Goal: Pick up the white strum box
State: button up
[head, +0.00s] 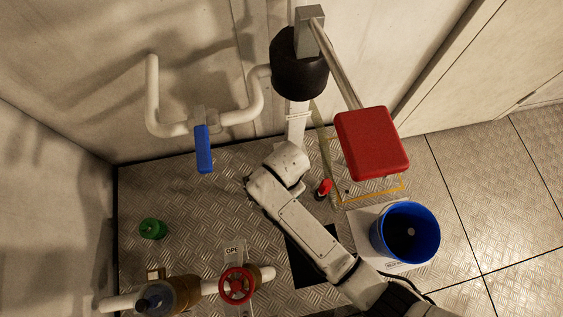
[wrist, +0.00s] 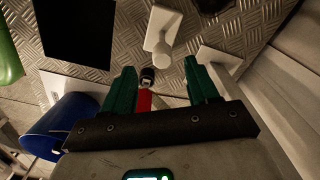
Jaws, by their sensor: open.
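The white strum box (wrist: 161,34) is most likely the pale block with a rounded end lying on the metal floor in the wrist view. It sits just past my fingertips, apart from them. In the head view I cannot make it out; my arm seems to cover that spot. My gripper (wrist: 157,68) is open and empty, its two green fingers spread, seen only in the wrist view.
A blue bucket (head: 378,238) stands on a white mat at the right. A blue-handled pipe (head: 204,148), red valve wheel (head: 236,286) and green cap (head: 153,229) are at the left.

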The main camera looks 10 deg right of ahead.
jog(key=f+b, duration=0.1)
jog(key=f, duration=0.3)
jog(key=f+b, duration=0.2)
jog(key=f, duration=0.2)
jog(key=shift+w+f, duration=0.2)
jog(key=shift+f, duration=0.2)
grip_shut()
dwell(0.3)
